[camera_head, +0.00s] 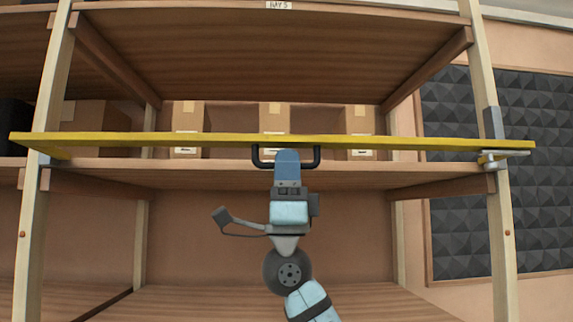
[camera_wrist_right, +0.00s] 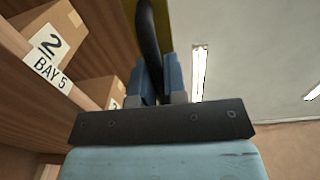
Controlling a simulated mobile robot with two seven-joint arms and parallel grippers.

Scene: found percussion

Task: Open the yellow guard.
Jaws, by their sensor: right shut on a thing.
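The yellow guard (camera_head: 200,139) is a long bar that lies level across the front of the middle shelf, from the left post to the right post. A black handle (camera_head: 317,155) sits at the middle of the bar. My right gripper (camera_head: 287,157) is shut on this handle. In the right wrist view the blue fingers (camera_wrist_right: 160,80) close around the black handle (camera_wrist_right: 148,40), with a strip of the yellow guard (camera_wrist_right: 176,30) behind it. A metal latch (camera_head: 495,158) shows at the right post, just below the bar's right end. My left gripper is not in view.
Several cardboard boxes (camera_head: 188,117) stand on the shelf behind the bar. Wooden posts (camera_head: 46,100) and (camera_head: 492,120) flank the bay. The lower shelf (camera_head: 200,300) looks empty. Dark foam panels (camera_head: 500,200) hang on the wall at right.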

